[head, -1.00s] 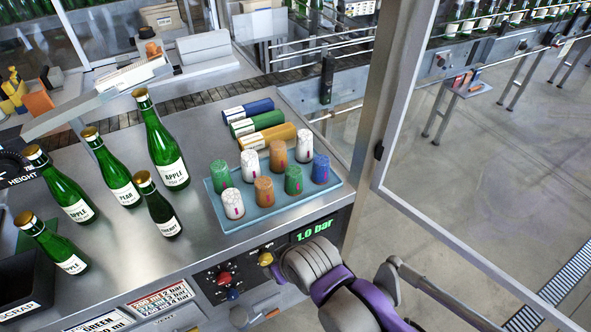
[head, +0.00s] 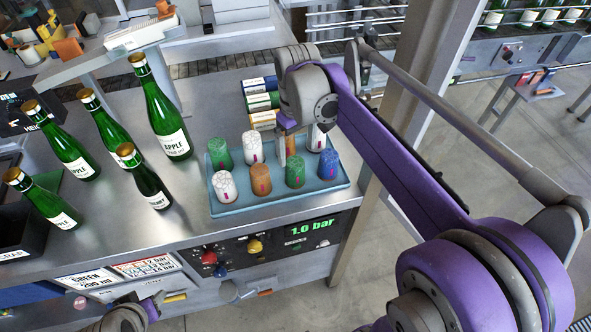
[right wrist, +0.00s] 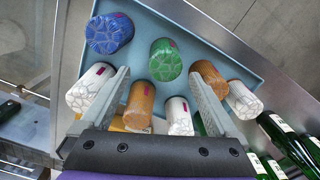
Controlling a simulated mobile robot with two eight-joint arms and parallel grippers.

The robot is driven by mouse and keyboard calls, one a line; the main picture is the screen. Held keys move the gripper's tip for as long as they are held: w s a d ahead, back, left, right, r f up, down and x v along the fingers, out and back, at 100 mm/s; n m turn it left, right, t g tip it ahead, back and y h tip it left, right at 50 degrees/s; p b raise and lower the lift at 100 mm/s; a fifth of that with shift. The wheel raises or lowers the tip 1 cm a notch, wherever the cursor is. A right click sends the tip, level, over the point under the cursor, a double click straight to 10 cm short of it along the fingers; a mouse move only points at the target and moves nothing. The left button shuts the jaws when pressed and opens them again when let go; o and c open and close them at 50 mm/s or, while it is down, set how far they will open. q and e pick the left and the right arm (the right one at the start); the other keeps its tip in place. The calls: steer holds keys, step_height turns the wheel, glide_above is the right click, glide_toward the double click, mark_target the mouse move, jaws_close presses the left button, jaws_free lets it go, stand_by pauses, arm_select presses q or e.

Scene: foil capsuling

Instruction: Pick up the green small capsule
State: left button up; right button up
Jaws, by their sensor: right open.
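Two green capsules are in the pale blue tray (head: 214,208) in the head view. One green capsule (head: 219,153) stands at the left end of the back row. The other green capsule (head: 295,170) stands in the front row between an orange and a blue one. I cannot tell which is smaller. My right gripper (head: 300,138) is open above the back row. In the right wrist view its open fingers (right wrist: 163,92) straddle the middle of the tray. The front-row green capsule (right wrist: 166,60) is ahead of them, not gripped. The other is mostly hidden behind a finger.
The tray also holds white capsules (head: 224,186), orange capsules (head: 260,179) and a blue capsule (head: 328,163), closely spaced. Capsule sleeves (head: 260,102) lie behind. Several green bottles (head: 163,110) stand left of the tray. A control panel (head: 262,248) is below the bench edge.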

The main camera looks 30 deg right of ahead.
steer(key=f, duration=0.7)
steer(key=shift+s+a+f, duration=0.15)
steer(key=shift+a+f, duration=0.15)
steer(key=shift+a, duration=0.05)
steer(key=c, duration=0.9)
